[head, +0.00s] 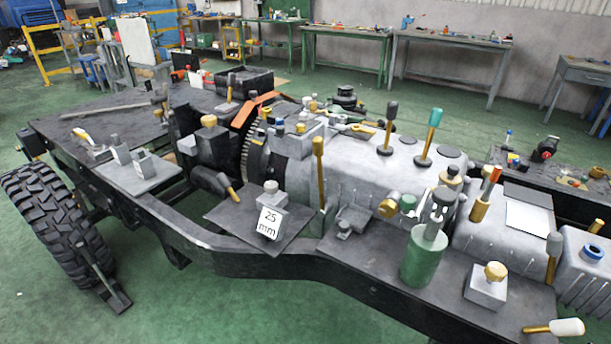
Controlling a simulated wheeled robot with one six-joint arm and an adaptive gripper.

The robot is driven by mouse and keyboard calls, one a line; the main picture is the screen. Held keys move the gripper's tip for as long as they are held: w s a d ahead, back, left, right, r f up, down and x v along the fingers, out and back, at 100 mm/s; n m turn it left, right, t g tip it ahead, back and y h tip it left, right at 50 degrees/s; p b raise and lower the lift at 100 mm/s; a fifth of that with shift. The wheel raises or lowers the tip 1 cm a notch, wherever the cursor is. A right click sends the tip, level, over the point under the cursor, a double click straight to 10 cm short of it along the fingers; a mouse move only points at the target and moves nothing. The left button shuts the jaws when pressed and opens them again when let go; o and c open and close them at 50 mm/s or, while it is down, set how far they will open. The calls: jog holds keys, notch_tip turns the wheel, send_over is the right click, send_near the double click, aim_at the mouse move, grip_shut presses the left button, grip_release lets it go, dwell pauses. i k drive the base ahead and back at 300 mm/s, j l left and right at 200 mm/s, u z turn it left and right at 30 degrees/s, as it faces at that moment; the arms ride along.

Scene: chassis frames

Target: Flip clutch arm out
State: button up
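A large grey gearbox (372,168) with a toothed flywheel ring (252,153) at its left end sits in a dark chassis frame. A short lever with a brass-coloured grip (229,187) sticks out low beside the bell housing. A taller brass-coloured lever (319,170) stands upright at the near side of the housing. I cannot tell for sure which of these is the clutch arm. An orange fork-like bracket (251,110) sits above the flywheel. My gripper is not in view.
A green cylinder (423,260) and a knobbed block (487,284) stand on the near right plate. Several upright levers rise from the gearbox top. Green floor (230,300) is clear in front.

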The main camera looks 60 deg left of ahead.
aim_at(318, 141)
jog(key=u, duration=2.15)
jog(key=i+j, duration=1.05)
jog(key=i+l+z, duration=0.05)
jog(key=i, duration=0.1)
